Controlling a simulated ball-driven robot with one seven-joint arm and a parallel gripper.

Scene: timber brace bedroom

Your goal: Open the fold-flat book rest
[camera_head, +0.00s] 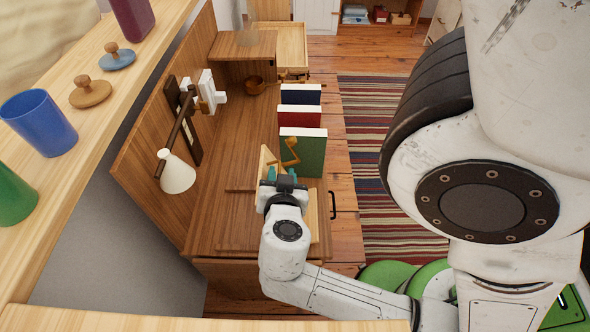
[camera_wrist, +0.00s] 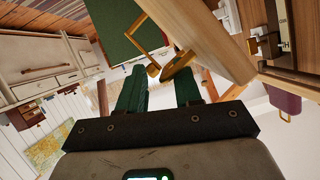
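The book rest is a light wood panel (camera_head: 266,161) on the desk, tilted up. It fills the upper middle of the wrist view (camera_wrist: 205,35). A golden-brown bent brace (camera_head: 291,150) stands beside it; in the wrist view the brace (camera_wrist: 154,69) shows just beyond my fingertips. My gripper (camera_head: 284,178) is low over the desk at the panel's near side. In the wrist view its two green fingers (camera_wrist: 160,80) are apart with nothing clearly held between them. My wrist and forearm hide the lower part of the book rest in the head view.
Green (camera_head: 306,152), red (camera_head: 300,121) and navy (camera_head: 300,94) books stand along the desk's right edge. A lamp with a white shade (camera_head: 178,174) is at the left. Bare desk (camera_head: 232,150) lies between.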

